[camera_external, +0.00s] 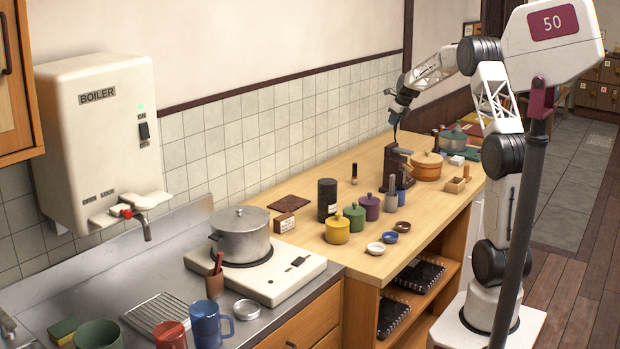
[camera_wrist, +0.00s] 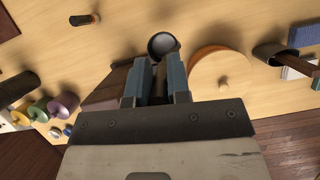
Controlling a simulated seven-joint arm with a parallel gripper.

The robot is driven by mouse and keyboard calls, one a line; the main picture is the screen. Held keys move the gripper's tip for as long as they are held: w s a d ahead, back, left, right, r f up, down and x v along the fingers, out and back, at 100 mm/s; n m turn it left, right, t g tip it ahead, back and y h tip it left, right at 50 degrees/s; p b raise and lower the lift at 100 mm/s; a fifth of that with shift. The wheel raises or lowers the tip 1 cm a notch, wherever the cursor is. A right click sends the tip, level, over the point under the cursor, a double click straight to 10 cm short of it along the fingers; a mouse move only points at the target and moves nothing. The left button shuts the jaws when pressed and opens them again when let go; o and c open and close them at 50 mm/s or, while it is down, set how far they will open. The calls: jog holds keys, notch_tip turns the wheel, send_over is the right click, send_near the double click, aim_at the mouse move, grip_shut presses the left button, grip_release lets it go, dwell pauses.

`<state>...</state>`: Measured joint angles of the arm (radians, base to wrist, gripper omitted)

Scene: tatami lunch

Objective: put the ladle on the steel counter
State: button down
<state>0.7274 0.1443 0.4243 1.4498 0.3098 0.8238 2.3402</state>
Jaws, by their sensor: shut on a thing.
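My gripper (camera_external: 394,110) is above the far part of the wooden counter, near the back wall. In the wrist view its two fingers (camera_wrist: 158,80) are shut on the ladle, whose dark round bowl (camera_wrist: 163,45) shows just beyond the fingertips. The ladle's thin dark end (camera_external: 396,130) hangs below my gripper in the external view, above or beside a dark brown block; I cannot tell whether they touch. The fingers hide most of the handle. The steel counter (camera_external: 85,292) is at the lower left of the external view, far from my gripper.
An orange lidded pot (camera_external: 428,168) stands right of the brown block (camera_external: 391,170). Yellow, green and purple jars and a black canister (camera_external: 327,199) stand on the wooden counter (camera_external: 385,262). A steel pot (camera_external: 241,236) sits on the white stove (camera_external: 276,283). Cups and a rack crowd the steel counter's front.

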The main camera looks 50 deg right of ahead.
jog(key=n, duration=0.1)
jog(key=n+y, duration=0.1)
jog(key=f+n, duration=0.1)
jog(key=shift+s+a+n, duration=0.15)
jog(key=shift+s+n, duration=0.1)
jog(key=shift+n, duration=0.15)
jog(key=n, duration=0.1)
jog(key=n+y, duration=0.1)
jog(key=f+n+y, duration=0.1)
jog(key=n, duration=0.1)
jog(key=shift+s+a+g, duration=0.15)
jog(key=shift+s+g, duration=0.2)
jog(key=shift+g, duration=0.05)
jog(key=s+n+g, duration=0.1)
jog(key=n+g, duration=0.1)
jog(key=n, duration=0.5)
jog(key=s+f+n+g, duration=0.1)
jog(key=s+n+g, duration=0.1)
jog(key=n, duration=0.5)
jog(key=s+f+n+g, duration=0.1)
jog(key=n+g, duration=0.2)
jog(key=n, duration=0.4)
jog(key=shift+s+a, duration=0.3)
jog(key=shift+a, duration=0.1)
